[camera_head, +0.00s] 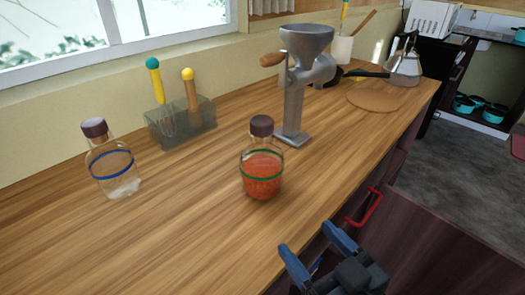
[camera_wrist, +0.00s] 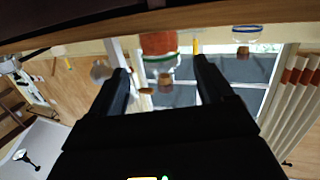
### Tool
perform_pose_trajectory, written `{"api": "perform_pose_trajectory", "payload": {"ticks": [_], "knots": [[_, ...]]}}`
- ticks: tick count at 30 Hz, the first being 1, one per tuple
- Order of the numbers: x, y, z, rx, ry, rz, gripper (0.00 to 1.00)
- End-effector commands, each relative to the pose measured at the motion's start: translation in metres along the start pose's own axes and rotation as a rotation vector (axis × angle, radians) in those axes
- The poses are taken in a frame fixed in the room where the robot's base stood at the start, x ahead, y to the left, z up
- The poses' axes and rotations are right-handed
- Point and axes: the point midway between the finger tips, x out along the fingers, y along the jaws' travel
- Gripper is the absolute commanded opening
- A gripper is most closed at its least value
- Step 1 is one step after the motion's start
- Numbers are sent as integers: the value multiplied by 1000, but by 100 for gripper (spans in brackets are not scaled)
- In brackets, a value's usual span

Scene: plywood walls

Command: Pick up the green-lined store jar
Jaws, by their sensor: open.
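The green-lined store jar (camera_head: 262,170) is clear, with a dark cap, a green band and orange-red contents. It stands upright on the wooden counter (camera_head: 200,235), near its front edge. My gripper (camera_head: 309,243) is open and empty, in front of the counter edge, apart from the jar and to its lower right in the head view. In the wrist view, which looks upside down, the jar (camera_wrist: 160,46) shows beyond and between the open fingers (camera_wrist: 161,72).
A similar jar with a blue band (camera_head: 113,163) stands to the left. A utensil holder (camera_head: 181,125) is behind. A metal grinder (camera_head: 296,90) stands close behind the jar on the right. A red handle (camera_head: 366,207) juts from the counter front.

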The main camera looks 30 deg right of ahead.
Motion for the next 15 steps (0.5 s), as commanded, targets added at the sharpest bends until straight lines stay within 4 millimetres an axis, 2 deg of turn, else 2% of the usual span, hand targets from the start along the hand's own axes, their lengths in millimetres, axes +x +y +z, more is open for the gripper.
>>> {"api": "perform_pose_trajectory", "payload": {"ticks": [1,9,15], "knots": [[14,0,-7,0,16,6,80],[83,1,-64,16,83,59,80],[112,3,-96,33,111,94,80]]}}
